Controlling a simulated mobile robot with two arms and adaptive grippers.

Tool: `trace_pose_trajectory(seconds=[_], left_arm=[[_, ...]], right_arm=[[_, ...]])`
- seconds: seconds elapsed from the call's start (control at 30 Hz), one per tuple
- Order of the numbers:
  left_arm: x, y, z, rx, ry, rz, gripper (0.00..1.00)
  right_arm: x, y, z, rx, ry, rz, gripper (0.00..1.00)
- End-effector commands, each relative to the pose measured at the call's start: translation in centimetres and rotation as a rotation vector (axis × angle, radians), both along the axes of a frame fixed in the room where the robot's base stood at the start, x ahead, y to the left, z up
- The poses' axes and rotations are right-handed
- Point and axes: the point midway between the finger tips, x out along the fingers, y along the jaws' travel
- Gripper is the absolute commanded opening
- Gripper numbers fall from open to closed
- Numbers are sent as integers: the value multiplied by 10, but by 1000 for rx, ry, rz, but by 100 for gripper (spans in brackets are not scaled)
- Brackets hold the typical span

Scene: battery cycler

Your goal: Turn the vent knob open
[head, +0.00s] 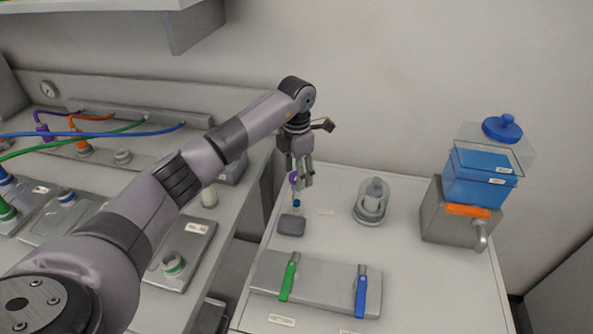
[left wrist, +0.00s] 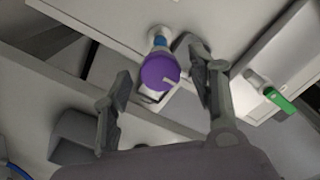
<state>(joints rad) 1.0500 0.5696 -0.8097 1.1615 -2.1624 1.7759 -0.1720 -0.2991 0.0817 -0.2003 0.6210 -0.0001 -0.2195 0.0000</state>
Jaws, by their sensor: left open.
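A round purple knob (left wrist: 160,72) shows in the left wrist view, with a blue collar (left wrist: 159,38) beyond it. I take it to be the vent knob, but no label on it is readable. In the head view the purple knob (head: 293,177) is small and partly hidden by my fingers, above the blue collar (head: 296,203) and a grey block (head: 291,225). My left gripper (head: 302,181) points down over it and is open. In the left wrist view its fingers stand apart on either side of the knob; contact is unclear. My right gripper is not in view.
A grey panel (head: 326,304) with a green lever (head: 288,278) and a blue lever (head: 361,293) lies in front. A clear-domed fixture (head: 372,202) and a grey unit with a blue tank (head: 476,180) stand to the right. Hoses cross the left bench.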

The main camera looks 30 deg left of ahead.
Motion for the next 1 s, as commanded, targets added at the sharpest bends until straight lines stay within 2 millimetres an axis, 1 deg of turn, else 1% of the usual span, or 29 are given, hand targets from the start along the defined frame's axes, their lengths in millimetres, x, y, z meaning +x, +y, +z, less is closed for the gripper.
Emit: trace_pose_trajectory(seconds=[0.07,0.77,0.8,1.0], left_arm=[[0,0,0,0,0,0,54],[0,0,0,0,0,0,7],[0,0,1,0,0,0,6],[0,0,1,0,0,15,6]], right_arm=[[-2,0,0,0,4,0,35],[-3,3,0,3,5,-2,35],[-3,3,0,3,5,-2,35],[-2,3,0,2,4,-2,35]])
